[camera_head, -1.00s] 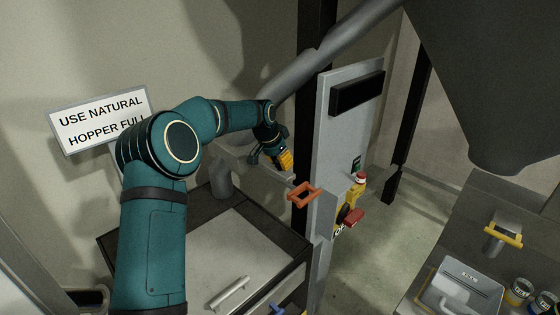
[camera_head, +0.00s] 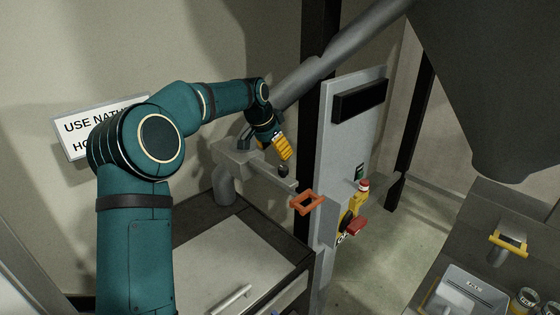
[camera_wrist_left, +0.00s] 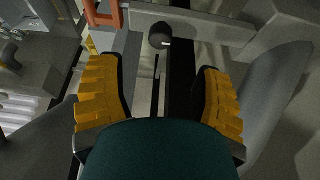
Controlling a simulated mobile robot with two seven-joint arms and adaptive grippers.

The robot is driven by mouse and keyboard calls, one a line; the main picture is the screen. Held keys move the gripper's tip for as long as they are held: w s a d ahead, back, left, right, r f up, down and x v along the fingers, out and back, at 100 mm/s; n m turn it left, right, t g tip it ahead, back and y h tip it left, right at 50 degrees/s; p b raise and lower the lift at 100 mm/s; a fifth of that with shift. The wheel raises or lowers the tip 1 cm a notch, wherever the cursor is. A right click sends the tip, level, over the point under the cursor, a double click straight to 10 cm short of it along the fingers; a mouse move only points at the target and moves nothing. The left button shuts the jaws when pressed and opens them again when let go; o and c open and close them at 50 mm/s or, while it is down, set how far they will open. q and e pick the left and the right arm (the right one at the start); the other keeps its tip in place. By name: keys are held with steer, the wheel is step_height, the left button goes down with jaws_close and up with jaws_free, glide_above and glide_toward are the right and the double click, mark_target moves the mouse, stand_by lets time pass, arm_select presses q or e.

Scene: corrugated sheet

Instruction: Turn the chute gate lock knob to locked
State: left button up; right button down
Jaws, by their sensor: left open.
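A small black round knob (camera_head: 283,171) sits on the grey chute gate bar below the sloping pipe. In the left wrist view the knob (camera_wrist_left: 160,38) shows near the top centre, with a pale mark on it. My left gripper (camera_head: 285,154) has yellow fingers and hangs just above the knob, apart from it. In the left wrist view the two yellow fingers of my left gripper (camera_wrist_left: 163,95) are spread wide, with nothing between them; the knob lies beyond the fingertips. An orange handle (camera_head: 307,202) is at the bar's right end. My right gripper is not in view.
A grey upright panel (camera_head: 347,130) with a black display stands right of the knob, with a red button and yellow switch on it. A sloping pipe (camera_head: 315,65) passes behind my gripper. A cabinet (camera_head: 225,265) is below; a large hopper (camera_head: 490,90) hangs at the right.

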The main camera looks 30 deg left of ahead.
arm_select(q)
steer(key=shift+v, duration=1.55)
